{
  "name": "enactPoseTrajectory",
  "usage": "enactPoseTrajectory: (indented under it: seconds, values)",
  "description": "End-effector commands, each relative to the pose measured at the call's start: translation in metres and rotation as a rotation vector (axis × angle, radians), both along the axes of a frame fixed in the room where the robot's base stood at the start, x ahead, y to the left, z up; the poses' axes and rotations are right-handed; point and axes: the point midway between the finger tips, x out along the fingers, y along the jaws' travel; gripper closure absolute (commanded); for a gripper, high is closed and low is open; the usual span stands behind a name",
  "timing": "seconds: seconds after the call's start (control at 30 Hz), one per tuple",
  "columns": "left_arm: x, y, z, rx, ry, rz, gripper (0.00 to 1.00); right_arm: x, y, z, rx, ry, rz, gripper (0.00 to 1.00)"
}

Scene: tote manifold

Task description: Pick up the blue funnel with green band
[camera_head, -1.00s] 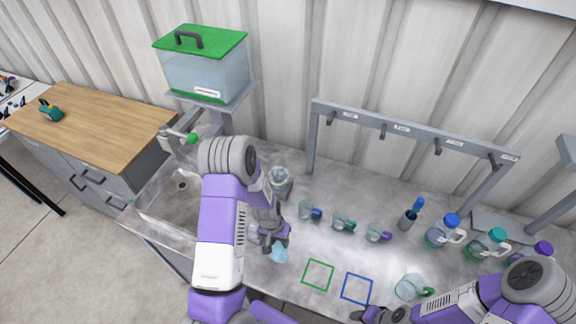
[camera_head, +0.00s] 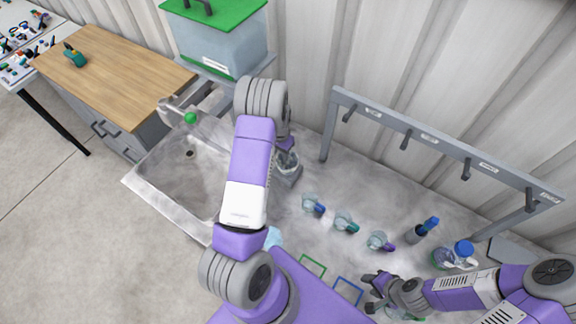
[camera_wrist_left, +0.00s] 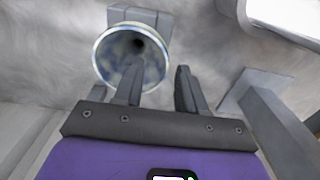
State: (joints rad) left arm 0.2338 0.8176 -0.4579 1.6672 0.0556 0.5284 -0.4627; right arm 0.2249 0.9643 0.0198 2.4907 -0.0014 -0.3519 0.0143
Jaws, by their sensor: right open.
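Three small pale-blue, see-through pieces lie in a row on the counter in the head view, with blue, green and purple parts. The middle one, with the green part, matches the blue funnel with green band (camera_head: 344,221). My left gripper shows in the left wrist view (camera_wrist_left: 158,88), open with a gap between its fingers. A round-rimmed glassy vessel (camera_wrist_left: 118,50) on a grey stand is beyond it, and the left finger overlaps its rim in the picture. In the head view my own arm hides the left gripper. My right gripper (camera_head: 374,287) is open over the counter, front right of the row.
The blue-part piece (camera_head: 311,204) and purple-part piece (camera_head: 379,241) flank the middle one. A grey hook rack (camera_head: 440,139) stands behind. A blue-capped jug (camera_head: 455,255) is right. Green and blue outlined squares mark the front counter. The sink (camera_head: 180,185) is left.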

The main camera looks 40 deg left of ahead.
Motion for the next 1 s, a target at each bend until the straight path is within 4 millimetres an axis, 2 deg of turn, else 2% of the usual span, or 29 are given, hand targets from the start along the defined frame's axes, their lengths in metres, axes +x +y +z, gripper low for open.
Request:
enactPoseTrajectory:
  seconds: [0.03, 0.13, 0.37, 0.47, 0.63, 1.0]
  values:
    - [-0.001, 0.000, -0.013, 0.000, 0.003, 0.000, 0.60, 0.000, 0.000, -0.009, 0.000, 0.000, 0.000, 0.57]
    - [-0.001, 0.000, -0.024, 0.000, 0.002, -0.001, 0.60, 0.000, 0.000, -0.015, 0.000, 0.000, 0.000, 0.57]
    - [0.000, 0.000, -0.025, 0.000, 0.000, -0.001, 0.60, 0.000, 0.000, -0.014, 0.000, 0.000, 0.000, 0.57]
    - [0.000, 0.000, -0.024, 0.000, 0.000, -0.001, 0.72, 0.000, 0.000, -0.014, 0.000, 0.000, 0.000, 0.57]
    - [0.000, 0.000, -0.024, 0.000, 0.000, -0.001, 0.98, 0.000, 0.000, -0.014, 0.000, 0.000, 0.000, 0.57]
    - [-0.001, 0.000, -0.025, 0.001, 0.001, 0.000, 1.00, 0.000, 0.000, -0.014, 0.000, 0.000, 0.000, 0.57]
